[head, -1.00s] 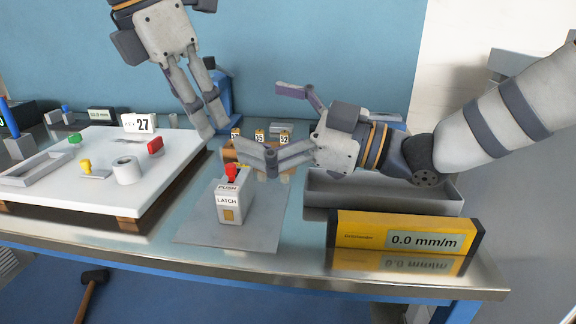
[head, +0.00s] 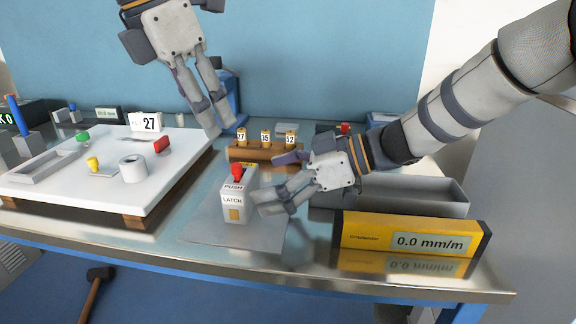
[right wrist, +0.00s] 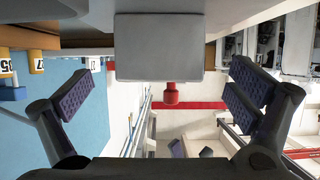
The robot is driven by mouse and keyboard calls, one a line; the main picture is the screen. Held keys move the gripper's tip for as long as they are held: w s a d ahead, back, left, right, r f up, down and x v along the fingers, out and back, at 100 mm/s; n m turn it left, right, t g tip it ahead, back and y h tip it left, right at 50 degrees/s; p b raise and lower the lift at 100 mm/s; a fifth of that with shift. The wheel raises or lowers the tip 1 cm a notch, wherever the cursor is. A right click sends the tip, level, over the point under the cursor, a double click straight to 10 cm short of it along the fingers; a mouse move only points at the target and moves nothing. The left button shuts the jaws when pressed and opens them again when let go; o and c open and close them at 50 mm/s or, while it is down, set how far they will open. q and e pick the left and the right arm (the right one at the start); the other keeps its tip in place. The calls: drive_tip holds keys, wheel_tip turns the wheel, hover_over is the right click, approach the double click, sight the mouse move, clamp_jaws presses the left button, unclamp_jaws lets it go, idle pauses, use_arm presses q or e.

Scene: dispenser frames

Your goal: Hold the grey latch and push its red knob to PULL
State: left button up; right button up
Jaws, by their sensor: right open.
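The grey latch (head: 234,212) stands upright on a thin grey plate (head: 215,237) in the head view, with "PUSH" on its sloped top and "LATCH" on its front. Its red knob (head: 237,169) sticks up at the top. My right gripper (head: 275,182) is open and empty just right of the latch, fingers pointing at it. In the right wrist view the grey block (right wrist: 158,47) and red knob (right wrist: 171,96) appear upside down between the spread fingers. My left gripper (head: 218,129) hangs above and behind the latch; its finger gap is unclear.
A white board (head: 60,187) with coloured knobs stands left. A wooden rack (head: 262,153) with numbered yellow pieces is behind the latch. A grey tray (head: 440,208) and a yellow "0.0 mm/m" level (head: 365,232) lie right, near the bench's front edge.

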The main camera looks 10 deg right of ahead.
sight(253, 185)
drive_tip(key=x, duration=0.5)
drive_tip(key=shift+w+a+f, duration=0.15)
drive_tip(key=shift+a, duration=0.2)
drive_tip(key=c, duration=1.5)
drive_tip(key=shift+o, duration=0.2)
